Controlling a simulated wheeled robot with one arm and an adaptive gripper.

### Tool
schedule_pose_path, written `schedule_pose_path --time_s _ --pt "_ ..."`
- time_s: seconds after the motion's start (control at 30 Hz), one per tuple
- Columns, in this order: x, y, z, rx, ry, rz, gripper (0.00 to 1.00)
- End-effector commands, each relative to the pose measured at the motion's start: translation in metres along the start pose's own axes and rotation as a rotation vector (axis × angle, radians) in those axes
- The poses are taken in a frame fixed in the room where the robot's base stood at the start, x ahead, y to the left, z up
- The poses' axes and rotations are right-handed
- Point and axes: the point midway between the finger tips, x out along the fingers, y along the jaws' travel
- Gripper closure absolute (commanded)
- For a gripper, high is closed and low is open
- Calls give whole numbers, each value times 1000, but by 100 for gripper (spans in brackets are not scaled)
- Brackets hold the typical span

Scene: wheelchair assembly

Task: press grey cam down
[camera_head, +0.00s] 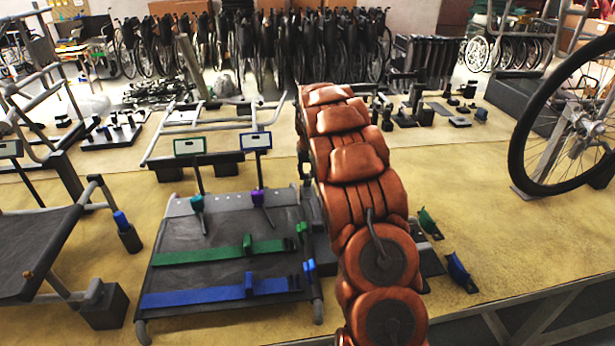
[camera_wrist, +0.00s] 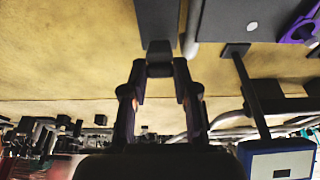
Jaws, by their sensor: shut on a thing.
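In the wrist view my gripper (camera_wrist: 160,70) has its two fingertips close together on a small dark grey piece (camera_wrist: 159,48), likely the grey cam. The piece meets the end of a dark grey bar (camera_wrist: 157,18). How far the piece is pressed down cannot be told. In the head view my arm's brown links hide my gripper and the piece. The dark seat panel (camera_head: 222,223) lies left of my arm, with a teal cam (camera_head: 197,203) and a purple cam (camera_head: 257,197) near its far edge. The purple cam also shows in the wrist view (camera_wrist: 300,30).
A green strap (camera_head: 205,256) and a blue strap (camera_head: 195,297) cross the seat panel. Framed label signs (camera_head: 189,146) stand behind it. Another wheelchair frame (camera_head: 95,209) is at left, a large wheel (camera_head: 530,150) at right.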

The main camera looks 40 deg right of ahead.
Motion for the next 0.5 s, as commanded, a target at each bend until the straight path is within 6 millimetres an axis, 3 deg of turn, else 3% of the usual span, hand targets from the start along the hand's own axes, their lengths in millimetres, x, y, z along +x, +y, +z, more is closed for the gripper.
schedule_pose_path --time_s 0.5 --pt "3 0 16 2 188 -1 100"
